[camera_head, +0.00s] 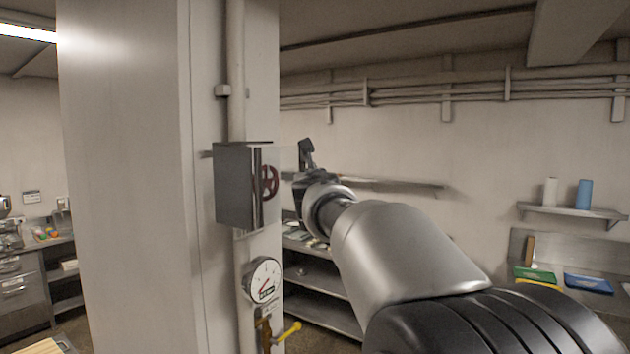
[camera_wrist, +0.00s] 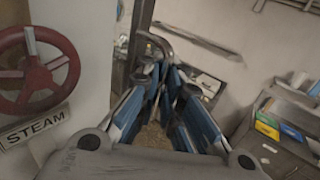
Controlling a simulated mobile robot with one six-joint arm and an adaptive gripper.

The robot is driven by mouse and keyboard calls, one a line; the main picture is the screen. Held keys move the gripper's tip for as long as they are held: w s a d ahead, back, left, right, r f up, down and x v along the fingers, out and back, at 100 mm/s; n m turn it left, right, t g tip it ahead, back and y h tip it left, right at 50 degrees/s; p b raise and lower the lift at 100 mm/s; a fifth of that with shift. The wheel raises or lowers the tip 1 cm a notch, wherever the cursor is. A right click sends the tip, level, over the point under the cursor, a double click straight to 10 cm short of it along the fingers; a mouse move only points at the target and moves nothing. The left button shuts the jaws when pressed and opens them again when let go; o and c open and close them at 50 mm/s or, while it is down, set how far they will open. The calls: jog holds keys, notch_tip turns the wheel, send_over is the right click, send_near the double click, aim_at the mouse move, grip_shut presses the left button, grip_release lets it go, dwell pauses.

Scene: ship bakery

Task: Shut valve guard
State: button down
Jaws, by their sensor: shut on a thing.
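The valve guard (camera_head: 277,170) is a clear panel with a thin edge on the grey box (camera_head: 235,185) on the column. It stands out to the right, open. The red valve wheel (camera_head: 267,182) shows in the box. The wheel is large at left in the wrist view (camera_wrist: 35,70), above a STEAM label (camera_wrist: 35,125). My gripper (camera_head: 304,158) is at the panel's outer right side. In the wrist view its blue-padded fingers (camera_wrist: 162,80) close around a grey bar (camera_wrist: 158,42), seemingly the guard's handle. The exact contact is partly hidden by the fingers.
A round gauge (camera_head: 263,280) and a yellow-handled valve (camera_head: 288,332) sit below the box. A pipe (camera_head: 235,70) runs above it. Wall shelves (camera_head: 400,184) and a counter stand behind my arm. The space in front of the column looks free.

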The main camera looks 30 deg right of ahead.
jog(key=shift+w+a, duration=0.1)
jog(key=shift+a, duration=0.05)
jog(key=c, duration=2)
grip_release()
jog(key=shift+a, duration=0.15)
jog(key=v, duration=1.2)
